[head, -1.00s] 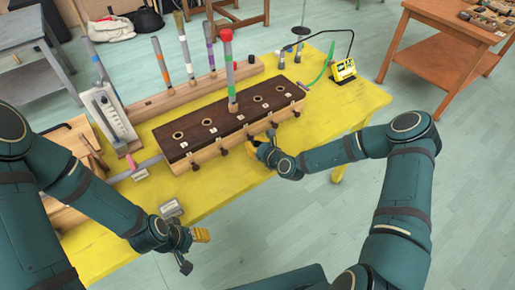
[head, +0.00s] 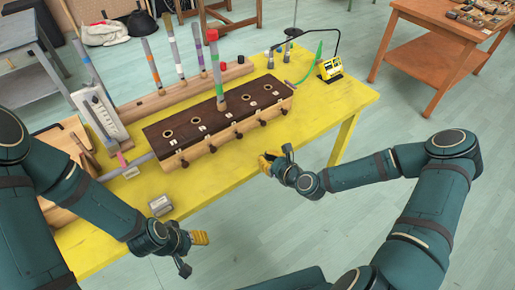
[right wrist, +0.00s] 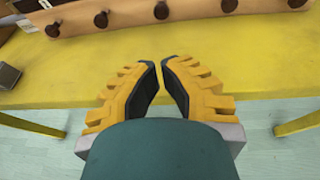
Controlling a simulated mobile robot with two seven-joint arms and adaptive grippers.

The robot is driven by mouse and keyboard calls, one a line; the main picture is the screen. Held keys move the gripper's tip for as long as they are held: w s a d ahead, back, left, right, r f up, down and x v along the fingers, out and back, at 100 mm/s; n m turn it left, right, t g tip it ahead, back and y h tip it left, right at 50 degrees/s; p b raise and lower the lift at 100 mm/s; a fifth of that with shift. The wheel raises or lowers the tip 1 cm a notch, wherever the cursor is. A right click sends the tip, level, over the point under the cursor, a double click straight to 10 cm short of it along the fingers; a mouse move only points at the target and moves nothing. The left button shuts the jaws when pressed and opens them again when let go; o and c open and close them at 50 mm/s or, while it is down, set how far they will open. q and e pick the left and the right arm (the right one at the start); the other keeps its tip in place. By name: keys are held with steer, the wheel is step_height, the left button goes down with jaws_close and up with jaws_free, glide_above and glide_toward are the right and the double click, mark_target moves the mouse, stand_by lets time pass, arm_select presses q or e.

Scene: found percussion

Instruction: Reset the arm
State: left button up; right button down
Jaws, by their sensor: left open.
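My right gripper (head: 270,162) is over the front edge of the yellow table (head: 345,105), apart from the wooden rack. In the right wrist view its yellow fingers (right wrist: 160,65) lean toward each other with a narrow gap at the tips and nothing between them. My left gripper (head: 198,242) is open and empty, low in front of the table edge. The long rack (head: 190,130) has a dark top with several holes and knobs along its front. A tube with a red top (head: 215,65) stands upright in one hole.
Several tubes stand in a rear wooden rail (head: 185,90). A white panel (head: 97,112) stands at the left. A small metal block (head: 160,205) lies near the front edge. A yellow device (head: 330,68) sits at the right.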

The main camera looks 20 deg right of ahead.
steer(key=shift+s, duration=0.15)
steer(key=s+a+f+n+g+y, duration=0.1)
steer(key=s+a+f+n+g, duration=0.45)
steer(key=s+a+n, duration=0.55)
steer(key=s+d+n+g+h, duration=0.3)
steer(key=s+n+g, duration=0.3)
steer(key=n, duration=1.2)
steer(key=shift+s+f+n, duration=0.25)
steer(key=shift+s+n, duration=0.05)
steer(key=shift+s, duration=0.95)
